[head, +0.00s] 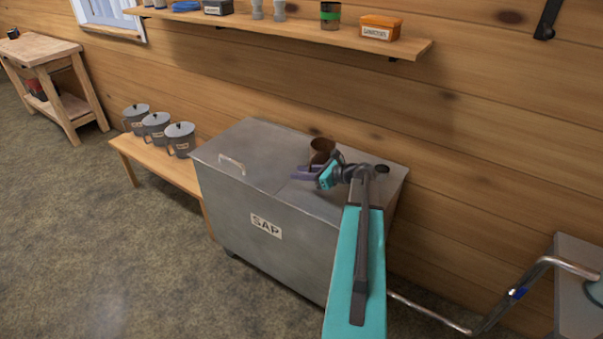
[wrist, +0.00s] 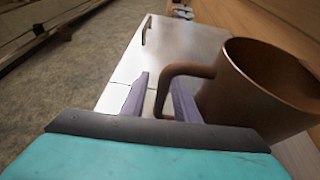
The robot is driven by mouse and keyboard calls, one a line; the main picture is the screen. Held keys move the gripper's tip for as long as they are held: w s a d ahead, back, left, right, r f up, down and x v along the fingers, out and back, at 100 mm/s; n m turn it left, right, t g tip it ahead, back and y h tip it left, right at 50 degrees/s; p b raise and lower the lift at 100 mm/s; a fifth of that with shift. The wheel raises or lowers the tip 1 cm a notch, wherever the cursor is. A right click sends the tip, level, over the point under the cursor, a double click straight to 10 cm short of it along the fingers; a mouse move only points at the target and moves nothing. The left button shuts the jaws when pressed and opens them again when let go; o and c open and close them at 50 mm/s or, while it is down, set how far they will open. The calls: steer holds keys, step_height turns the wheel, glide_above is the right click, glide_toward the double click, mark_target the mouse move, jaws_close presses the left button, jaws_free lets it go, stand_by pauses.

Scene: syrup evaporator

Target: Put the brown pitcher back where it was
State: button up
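The brown pitcher (head: 321,148) is upright at the back of the metal SAP tank's lid (head: 270,150); my gripper partly hides its lower part. I cannot tell whether its base touches the lid. In the wrist view the pitcher (wrist: 262,95) fills the right side, with its open mouth up and its handle towards the fingers. My gripper (head: 308,172) is low over the lid, in front of the pitcher. In the wrist view its two purple fingers (wrist: 160,98) stand apart on either side of the handle, with a small gap visible on the left.
A wooden bench (head: 160,165) with three grey lidded pots (head: 156,126) stands left of the tank. A wall shelf (head: 290,33) with jars and boxes runs above. The lid has a metal handle (head: 232,163) at left and a dark round spot (head: 382,169) at right.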

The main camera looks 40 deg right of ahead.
steer(key=shift+r, duration=0.15)
steer(key=b+v, duration=0.1)
steer(key=v, duration=1.1)
steer(key=shift+b, duration=0.35)
stand_by(0.5)
